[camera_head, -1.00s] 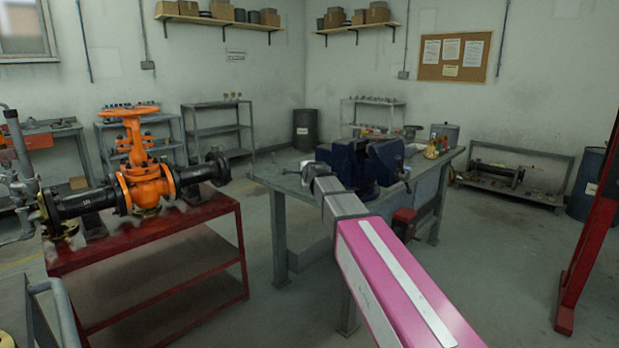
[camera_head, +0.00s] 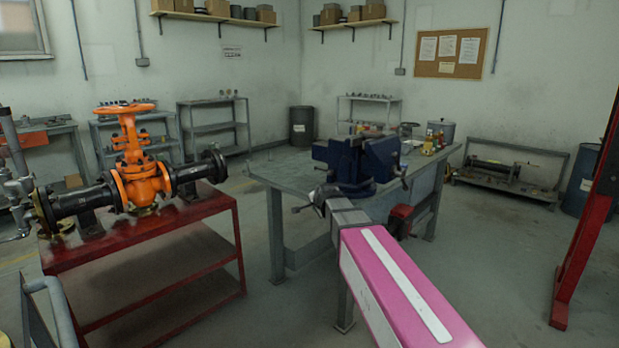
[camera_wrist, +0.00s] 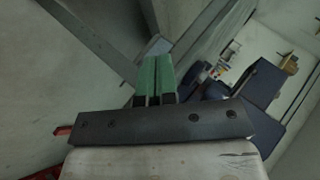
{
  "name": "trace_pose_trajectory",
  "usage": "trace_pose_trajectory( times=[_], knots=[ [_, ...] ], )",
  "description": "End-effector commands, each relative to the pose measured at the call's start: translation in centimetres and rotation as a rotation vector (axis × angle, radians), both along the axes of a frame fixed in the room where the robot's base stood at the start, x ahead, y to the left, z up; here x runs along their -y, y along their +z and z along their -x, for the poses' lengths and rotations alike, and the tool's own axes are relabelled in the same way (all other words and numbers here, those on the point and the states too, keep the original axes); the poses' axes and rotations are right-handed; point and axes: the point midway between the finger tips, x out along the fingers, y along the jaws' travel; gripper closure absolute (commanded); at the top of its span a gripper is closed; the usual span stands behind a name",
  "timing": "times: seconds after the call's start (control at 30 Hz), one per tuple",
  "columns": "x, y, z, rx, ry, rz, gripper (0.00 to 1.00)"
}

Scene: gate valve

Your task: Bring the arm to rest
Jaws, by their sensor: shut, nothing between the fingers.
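My gripper shows in the wrist view (camera_wrist: 156,78), its two green fingers side by side and pressed together with nothing between them. In the head view my arm, pink and grey, reaches forward from the lower right towards the workbench (camera_head: 288,178), and its far end lies low in front of the blue vise (camera_head: 354,160); the gripper itself cannot be made out there. In the wrist view the dark blue vise (camera_wrist: 262,85) appears at the right, apart from the fingers. The orange gate valve (camera_head: 139,180) stands upright on a red table at the left.
The red table (camera_head: 140,228) is left of the bench, with floor between them. A red post (camera_head: 585,225) rises at the right edge. A low rack (camera_head: 505,182) stands at the back right. The floor right of the bench is clear.

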Motion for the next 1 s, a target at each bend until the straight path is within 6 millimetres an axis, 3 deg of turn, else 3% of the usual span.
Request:
trace_pose_trajectory(
  times=[0.03,0.2,0.4,0.5,0.7,1.0],
  knots=[
    [1.9,-2.7,2.1,-0.054,0.035,0.072,1.00],
    [7.1,-10.4,8.2,-0.245,0.217,0.308,1.00],
    [12.5,-17.7,16.8,-0.477,0.493,0.498,1.00],
    [14.5,-20.1,20.8,-0.571,0.633,0.549,1.00],
    [16.6,-22.6,25.8,-0.678,0.826,0.584,1.00],
    [17.0,-23.1,26.6,-0.696,0.870,0.590,1.00]
  ],
)
